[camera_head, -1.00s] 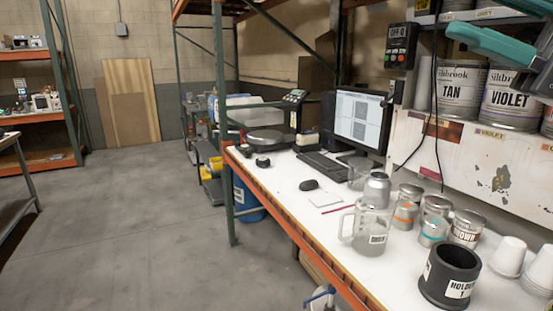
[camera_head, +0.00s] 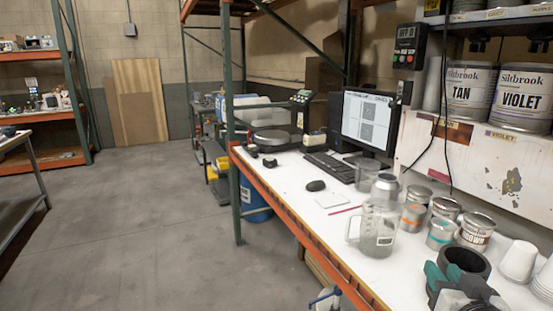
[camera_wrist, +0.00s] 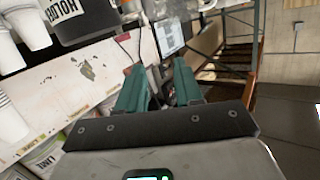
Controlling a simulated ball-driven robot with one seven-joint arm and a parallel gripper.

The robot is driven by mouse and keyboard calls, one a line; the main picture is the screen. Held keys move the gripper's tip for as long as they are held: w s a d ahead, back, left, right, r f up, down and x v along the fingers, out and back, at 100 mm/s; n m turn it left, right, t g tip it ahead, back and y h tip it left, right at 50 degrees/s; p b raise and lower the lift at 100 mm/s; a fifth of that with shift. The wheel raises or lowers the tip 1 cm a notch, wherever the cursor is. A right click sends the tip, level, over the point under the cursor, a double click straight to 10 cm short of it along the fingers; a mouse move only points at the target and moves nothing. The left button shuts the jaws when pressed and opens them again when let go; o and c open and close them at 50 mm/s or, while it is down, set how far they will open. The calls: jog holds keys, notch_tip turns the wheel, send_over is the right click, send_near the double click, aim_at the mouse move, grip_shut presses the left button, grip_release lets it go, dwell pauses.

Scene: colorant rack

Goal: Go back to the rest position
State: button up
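My gripper shows at the lower right of the head view (camera_head: 450,272), its teal fingers overlapping the black holder (camera_head: 474,262) in the picture. In the wrist view my gripper (camera_wrist: 160,66) has its two teal fingers spread, with nothing held between them. The holder (camera_wrist: 90,18) appears upside down at the upper left of the wrist view, clear of the fingers. My gripper hides the lower part of the holder in the head view.
The white bench carries a glass jug (camera_head: 378,232), several small cans (camera_head: 440,233), white cups (camera_head: 518,262), a mouse (camera_head: 316,185), a keyboard (camera_head: 328,166) and a monitor (camera_head: 368,121). TAN (camera_head: 467,90) and VIOLET (camera_head: 519,98) cans stand on the shelf. The left floor is clear.

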jog(key=s+a+f+n+g+y, duration=0.2)
jog(key=s+a+f+g, duration=0.25)
jog(key=s+f, duration=0.6)
jog(key=s+a+f+n+g+y, duration=0.2)
jog(key=s+a+f+g, duration=0.25)
jog(key=s+f, duration=0.6)
jog(key=s+d+f+g+b, duration=0.1)
jog(key=s+f+g+b, duration=0.1)
jog(key=s+f, duration=0.2)
jog(key=s+d+f+g+b, duration=0.1)
jog(key=s+f+g+b, duration=0.2)
jog(key=f, duration=0.7)
jog(key=shift+s+f, duration=0.15)
jog(key=shift+s, duration=0.95)
